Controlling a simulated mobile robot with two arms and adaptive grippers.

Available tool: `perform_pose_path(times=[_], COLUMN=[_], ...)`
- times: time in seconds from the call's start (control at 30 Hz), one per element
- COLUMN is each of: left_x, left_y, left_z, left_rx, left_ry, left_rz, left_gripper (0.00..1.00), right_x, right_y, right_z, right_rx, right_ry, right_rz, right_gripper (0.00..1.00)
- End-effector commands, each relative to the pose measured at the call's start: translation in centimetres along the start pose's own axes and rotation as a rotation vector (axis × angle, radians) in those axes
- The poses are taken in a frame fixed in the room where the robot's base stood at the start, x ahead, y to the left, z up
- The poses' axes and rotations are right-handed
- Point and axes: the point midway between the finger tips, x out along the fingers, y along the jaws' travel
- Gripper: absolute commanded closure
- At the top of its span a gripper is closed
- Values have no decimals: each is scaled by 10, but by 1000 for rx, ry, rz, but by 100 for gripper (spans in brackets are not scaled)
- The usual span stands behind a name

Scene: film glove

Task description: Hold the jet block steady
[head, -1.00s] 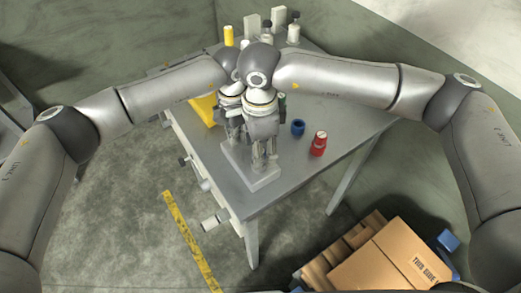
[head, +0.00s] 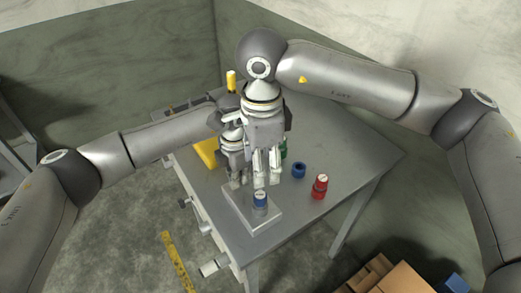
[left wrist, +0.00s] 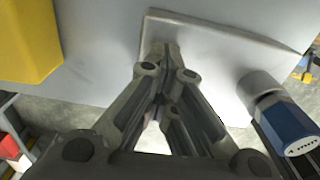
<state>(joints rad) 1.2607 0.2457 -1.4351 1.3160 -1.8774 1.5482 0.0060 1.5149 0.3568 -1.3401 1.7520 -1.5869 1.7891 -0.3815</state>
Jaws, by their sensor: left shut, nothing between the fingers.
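The jet block, as I take it, is a pale grey flat slab (head: 270,222) at the table's near corner. It also shows in the left wrist view (left wrist: 225,55). A grey cylinder with a blue cap (head: 260,200) stands upright on it, and the cap shows large in the left wrist view (left wrist: 285,125). My left gripper (head: 238,184) is shut and empty at the slab's far left part; its tips (left wrist: 165,50) overlap the slab, and contact is unclear. My right gripper (head: 267,182) hangs just above the blue cap, its fingers apart and empty.
A blue ring (head: 298,170) and a red capped container (head: 319,187) stand right of the slab. A green item (head: 283,148) is partly hidden behind my right gripper. A yellow box (head: 206,152) lies left, and a yellow cylinder (head: 231,82) stands behind. The table's right side is clear.

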Motion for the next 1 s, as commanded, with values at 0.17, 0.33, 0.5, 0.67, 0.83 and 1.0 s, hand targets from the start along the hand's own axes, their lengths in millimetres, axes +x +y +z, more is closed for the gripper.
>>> perform_pose_path(times=[0.17,0.33,0.5,0.67,0.83,1.0], left_x=[5,-7,-23,-36,-48,-49], left_y=[-2,-2,-1,-1,0,0], left_z=[-3,-2,-1,-1,-1,-1], left_rx=[0,0,1,0,0,0], left_ry=[11,8,5,2,3,2], left_rz=[-7,-5,-2,-3,-1,-2], left_gripper=[100,100,100,100,100,100], right_x=[1,1,1,1,0,0], right_y=[0,0,0,0,0,0], right_z=[0,0,0,0,0,0], right_rx=[0,0,0,0,0,0], right_ry=[0,0,0,0,0,0], right_rz=[0,0,0,0,0,0], right_gripper=[48,48,48,48,48,48])
